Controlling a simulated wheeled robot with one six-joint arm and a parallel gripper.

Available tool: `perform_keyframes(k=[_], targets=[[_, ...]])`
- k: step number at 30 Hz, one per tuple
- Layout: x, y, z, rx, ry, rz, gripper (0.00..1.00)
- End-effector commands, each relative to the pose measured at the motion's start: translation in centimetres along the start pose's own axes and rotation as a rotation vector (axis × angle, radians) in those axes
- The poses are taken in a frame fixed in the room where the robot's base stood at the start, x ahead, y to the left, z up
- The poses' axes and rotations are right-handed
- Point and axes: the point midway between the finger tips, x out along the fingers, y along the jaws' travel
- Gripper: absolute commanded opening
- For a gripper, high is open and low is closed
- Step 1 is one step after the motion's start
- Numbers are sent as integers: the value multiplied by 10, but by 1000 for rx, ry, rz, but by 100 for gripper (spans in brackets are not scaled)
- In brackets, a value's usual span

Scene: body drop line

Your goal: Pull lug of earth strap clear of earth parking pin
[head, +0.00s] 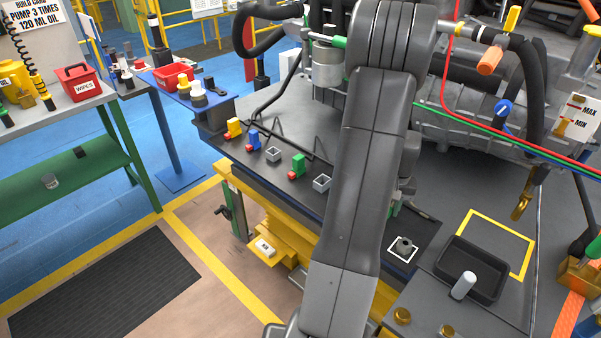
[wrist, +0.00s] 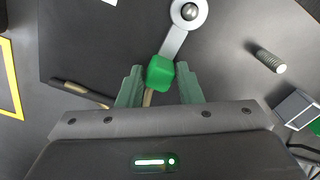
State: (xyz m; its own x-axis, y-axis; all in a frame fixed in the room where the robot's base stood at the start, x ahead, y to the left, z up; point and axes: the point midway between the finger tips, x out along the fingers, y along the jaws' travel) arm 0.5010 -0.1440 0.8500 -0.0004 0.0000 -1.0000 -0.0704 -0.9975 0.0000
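In the wrist view the silver lug (wrist: 175,37) of the earth strap has its ring end around a round-headed pin (wrist: 190,12). A green block (wrist: 160,73) sits at the lug's other end, with a tan piece of the strap showing below it. My gripper (wrist: 160,80) has its two green fingers on either side of this block. The fingers are very near its sides; whether they touch or grip it I cannot tell. In the head view my arm hides the lug and pin.
A threaded stud (wrist: 268,59) and a grey square bracket (wrist: 295,107) stand to the right in the wrist view. In the head view a black tray (head: 455,270) with a white cylinder (head: 463,285) lies right of my arm. Engine parts and hoses crowd the back.

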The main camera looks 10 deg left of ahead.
Motion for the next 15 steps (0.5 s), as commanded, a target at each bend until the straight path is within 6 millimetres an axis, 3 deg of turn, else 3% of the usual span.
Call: perform_keyframes(k=[1,6,15], targets=[[0,0,0,0,0,0,30],[0,0,0,0,0,0,0],[-2,0,0,0,1,0,0]])
